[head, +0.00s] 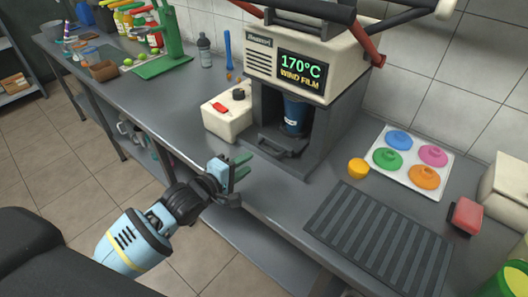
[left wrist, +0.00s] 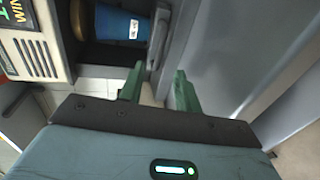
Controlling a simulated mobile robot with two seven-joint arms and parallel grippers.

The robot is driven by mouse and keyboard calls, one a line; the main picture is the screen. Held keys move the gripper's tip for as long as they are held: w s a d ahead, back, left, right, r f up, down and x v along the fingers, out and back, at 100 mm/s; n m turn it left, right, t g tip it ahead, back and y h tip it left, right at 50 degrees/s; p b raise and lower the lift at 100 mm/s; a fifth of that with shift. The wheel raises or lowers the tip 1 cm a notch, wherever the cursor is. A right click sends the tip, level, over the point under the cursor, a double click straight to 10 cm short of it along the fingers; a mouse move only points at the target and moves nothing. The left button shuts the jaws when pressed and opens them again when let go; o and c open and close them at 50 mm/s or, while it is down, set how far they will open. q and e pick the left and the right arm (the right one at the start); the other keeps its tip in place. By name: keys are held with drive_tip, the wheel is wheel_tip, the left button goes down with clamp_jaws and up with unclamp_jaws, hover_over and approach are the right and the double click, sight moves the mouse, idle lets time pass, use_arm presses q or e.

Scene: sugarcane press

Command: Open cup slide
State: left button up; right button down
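The sealing machine (head: 302,75) stands on the counter and its display reads "170°C WIND FILM". A dark blue cup (head: 294,115) stands inside its lower bay. The cup slide, a dark tray with a front handle (head: 283,148), is at the base of the bay. My left gripper (head: 240,170) is in front of the counter edge, left of and below the handle, apart from it. Its green fingers are apart with nothing between them. In the left wrist view the gripper (left wrist: 160,90) shows open, with the blue cup (left wrist: 118,25) beyond. My right gripper is not visible.
A white box with a red item (head: 228,112) stands left of the machine. A tray of coloured lids (head: 411,160), a yellow-orange object (head: 357,168) and a ribbed dark mat (head: 380,240) lie to the right. Bottles and a green press (head: 172,40) are at the far left.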

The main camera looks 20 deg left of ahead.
sight(266, 152)
use_arm(q)
drive_tip(key=shift+w, duration=0.1)
drive_tip(key=shift+b+x, duration=0.3)
drive_tip(key=shift+x, duration=3.45)
drive_tip(key=shift+c, duration=0.2)
clamp_jaws()
